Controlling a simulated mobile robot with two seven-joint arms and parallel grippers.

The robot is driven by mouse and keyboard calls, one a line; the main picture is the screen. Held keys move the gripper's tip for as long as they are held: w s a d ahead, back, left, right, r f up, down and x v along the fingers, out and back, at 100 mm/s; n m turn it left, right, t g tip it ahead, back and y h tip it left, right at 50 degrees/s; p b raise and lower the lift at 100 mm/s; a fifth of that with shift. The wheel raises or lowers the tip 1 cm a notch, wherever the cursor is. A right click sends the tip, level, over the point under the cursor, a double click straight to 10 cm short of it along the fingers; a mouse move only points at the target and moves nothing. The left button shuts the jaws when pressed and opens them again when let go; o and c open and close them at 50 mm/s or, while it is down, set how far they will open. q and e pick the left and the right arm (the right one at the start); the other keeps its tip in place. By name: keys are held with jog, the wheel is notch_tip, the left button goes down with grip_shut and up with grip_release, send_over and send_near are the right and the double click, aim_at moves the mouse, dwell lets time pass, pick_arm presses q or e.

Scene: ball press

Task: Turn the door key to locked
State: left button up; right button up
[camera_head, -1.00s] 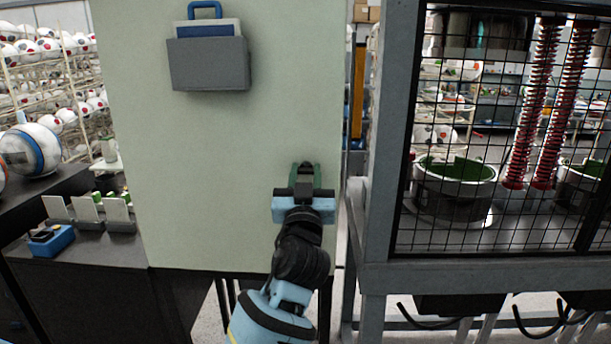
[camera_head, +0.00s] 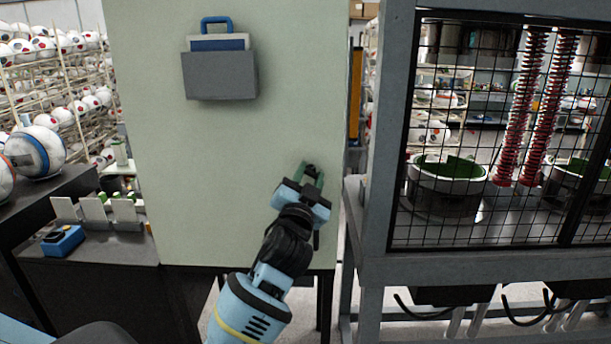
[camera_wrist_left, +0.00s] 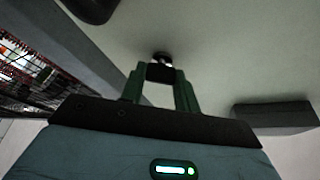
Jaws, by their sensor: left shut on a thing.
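The pale green door panel (camera_head: 190,180) stands upright in front of me. My left gripper (camera_head: 312,176) is at its lower right part, reaching in from below and tilted. The left wrist view shows its two green fingers (camera_wrist_left: 160,84) shut on a small dark key (camera_wrist_left: 160,73) at the door surface. A small dark, shiny lock piece (camera_wrist_left: 161,57) shows just beyond the fingertips. The fingers hide most of the key, so its exact angle is hard to tell. My right gripper is not in view.
A grey wall pocket (camera_head: 220,77) with a blue-handled item hangs on the door's upper left. A meshed machine cage (camera_head: 395,230) stands close on the right. A dark bench (camera_head: 90,275) with a blue box (camera_head: 62,240) is at the left. A dark rounded thing (camera_wrist_left: 92,6) shows in the wrist view.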

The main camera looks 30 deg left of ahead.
pick_arm(q)
jog(key=m+h, duration=0.1)
jog(key=m, duration=0.2)
jog(key=m+h, duration=0.1)
jog(key=m, duration=0.3)
jog(key=shift+a+r+g+h, duration=0.1)
jog(key=shift+r+g+h, duration=0.05)
jog(key=shift+g+h, duration=0.25)
jog(key=m+g, duration=0.1)
jog(key=m, duration=0.2)
jog(key=m+h, duration=0.1)
jog(key=m, duration=0.2)
jog(key=shift+g, duration=0.4)
jog(key=shift+m, duration=0.3)
jog(key=o, duration=1)
jog(key=shift+s+d, duration=0.2)
jog(key=shift+s, duration=1.1)
jog(key=shift+s+d, duration=0.25)
jog(key=shift+s, duration=1.05)
jog(key=shift+s+d, duration=0.2)
jog(key=shift+s, duration=1.1)
